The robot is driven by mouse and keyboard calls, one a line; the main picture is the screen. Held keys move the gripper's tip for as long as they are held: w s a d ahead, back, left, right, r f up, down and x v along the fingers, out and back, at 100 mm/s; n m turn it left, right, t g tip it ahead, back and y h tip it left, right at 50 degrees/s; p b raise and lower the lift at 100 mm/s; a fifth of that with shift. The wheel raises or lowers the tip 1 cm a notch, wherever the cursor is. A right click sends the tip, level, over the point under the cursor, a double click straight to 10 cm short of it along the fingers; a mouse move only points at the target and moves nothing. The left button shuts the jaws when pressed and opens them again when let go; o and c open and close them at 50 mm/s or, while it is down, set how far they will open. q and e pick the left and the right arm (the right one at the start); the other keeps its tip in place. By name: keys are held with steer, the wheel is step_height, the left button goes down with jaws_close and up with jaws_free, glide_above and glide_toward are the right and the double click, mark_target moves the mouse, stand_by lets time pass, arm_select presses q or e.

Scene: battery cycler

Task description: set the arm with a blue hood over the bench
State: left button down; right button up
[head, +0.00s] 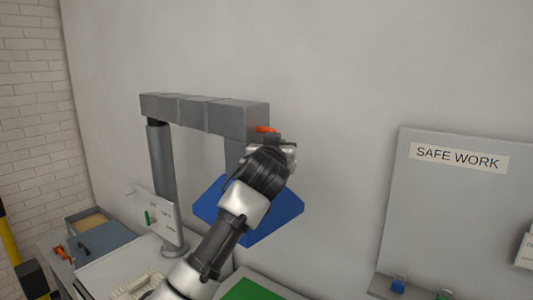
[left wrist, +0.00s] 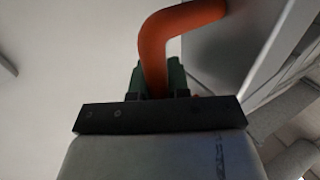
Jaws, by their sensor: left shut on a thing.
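The grey jointed arm (head: 190,106) stands on a dark post (head: 162,165) and reaches to the right in the head view. Its flat blue hood (head: 280,216) hangs below the right end, partly hidden behind my left arm. An orange handle (head: 266,129) shows at that end. My left gripper (head: 280,147) is at the handle. In the left wrist view, the curved orange handle (left wrist: 180,22) runs between the green fingers of my left gripper (left wrist: 158,78), which is shut on it. My right gripper is in neither view.
On the bench at left are a grey-blue tray (head: 98,235), orange clips (head: 62,253) and an upright white panel (head: 155,213). A green mat (head: 250,290) lies at the bottom. A grey SAFE WORK board (head: 440,205) is on the right. The wall behind is bare.

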arm_select(q)
steer(key=shift+w+d+r+n+y, duration=0.15)
steer(key=shift+w+d+y, duration=0.15)
steer(key=shift+w, duration=0.2)
steer(key=shift+w+d+r+n+y, duration=0.15)
steer(key=shift+w+d+y, duration=0.15)
steer(key=shift+w, duration=0.15)
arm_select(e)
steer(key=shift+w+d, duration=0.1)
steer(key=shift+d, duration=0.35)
arm_select(q)
steer(key=c, duration=1.4)
jaws_free()
steer(key=shift+a, duration=0.1)
steer(key=o, duration=0.3)
steer(key=shift+w+a+f, duration=0.1)
steer(key=shift+a+f, duration=0.05)
steer(key=shift+a, duration=0.05)
steer(key=shift+d, duration=0.15)
steer(key=shift+f, duration=0.2)
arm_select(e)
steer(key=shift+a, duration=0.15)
